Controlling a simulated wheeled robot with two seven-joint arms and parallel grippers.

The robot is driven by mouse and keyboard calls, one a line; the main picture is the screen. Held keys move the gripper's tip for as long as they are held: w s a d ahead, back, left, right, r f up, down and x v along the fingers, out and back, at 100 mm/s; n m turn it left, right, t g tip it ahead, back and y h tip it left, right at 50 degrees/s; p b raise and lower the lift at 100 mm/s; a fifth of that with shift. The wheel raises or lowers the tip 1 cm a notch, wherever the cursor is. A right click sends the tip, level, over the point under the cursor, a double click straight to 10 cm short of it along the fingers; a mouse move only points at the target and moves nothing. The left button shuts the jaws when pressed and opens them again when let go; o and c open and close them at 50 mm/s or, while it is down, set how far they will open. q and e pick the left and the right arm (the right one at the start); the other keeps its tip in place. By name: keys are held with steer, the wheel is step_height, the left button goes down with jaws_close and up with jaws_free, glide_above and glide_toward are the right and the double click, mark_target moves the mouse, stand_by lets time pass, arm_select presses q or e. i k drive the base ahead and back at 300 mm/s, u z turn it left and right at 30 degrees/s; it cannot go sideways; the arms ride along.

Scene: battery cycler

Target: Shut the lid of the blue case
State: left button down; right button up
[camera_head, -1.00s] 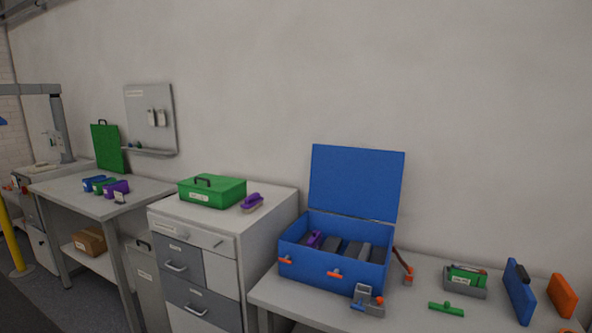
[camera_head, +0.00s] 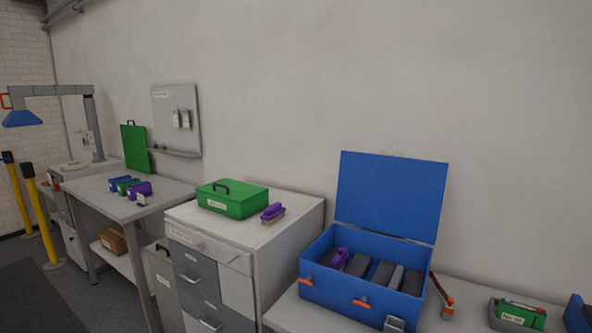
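The blue case (camera_head: 337,289) stands on a grey table at the right. Its lid (camera_head: 390,193) is open and stands nearly upright at the back, leaning slightly against the wall side. Inside lie a purple item (camera_head: 339,258) and several dark grey blocks (camera_head: 381,272). Neither of my grippers is in view.
A closed green case (camera_head: 233,202) and a purple brush (camera_head: 272,212) sit on the drawer cabinet (camera_head: 240,261) left of the blue case. Yellow posts (camera_head: 41,212) stand far left.

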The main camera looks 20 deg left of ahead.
mark_target(401, 197)
steer(key=u, duration=0.35)
steer(key=i, duration=0.85)
